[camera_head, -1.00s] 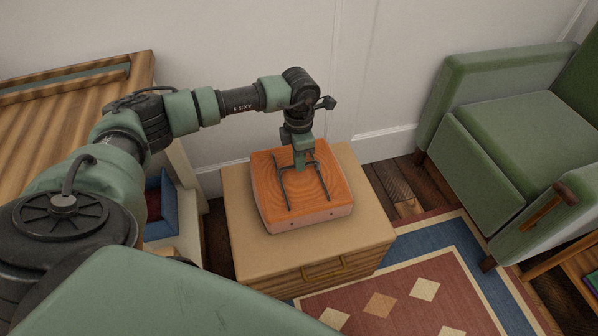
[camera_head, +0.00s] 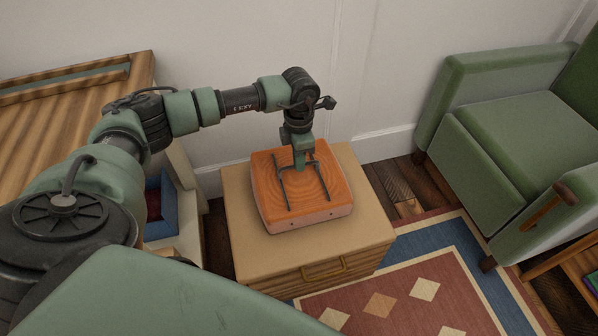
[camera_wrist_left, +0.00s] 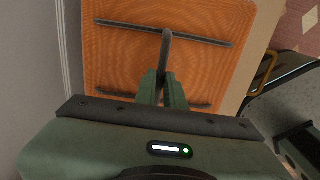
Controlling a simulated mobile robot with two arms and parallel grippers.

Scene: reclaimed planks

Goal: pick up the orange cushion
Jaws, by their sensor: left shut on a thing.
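The orange cushion (camera_head: 303,198) is a flat, square block with a ringed pattern on top and a paler front side. It sits on top of a small tan cabinet (camera_head: 247,247). A dark frame of two long bars joined by a crossbar lies on its top; the cushion also fills much of the wrist view (camera_wrist_left: 120,68). My left gripper (camera_head: 303,163) points down over the cushion's back part and is shut on the crossbar. In the wrist view the bar runs out from between the fingers (camera_wrist_left: 163,88). My right gripper is not in view.
A green armchair (camera_head: 520,130) stands at the right, and a patterned rug (camera_head: 395,285) lies in front of it. A slatted wooden piece of furniture (camera_head: 60,125) and a blue box (camera_head: 163,215) are at the left. The white wall (camera_head: 230,50) is close behind the cabinet.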

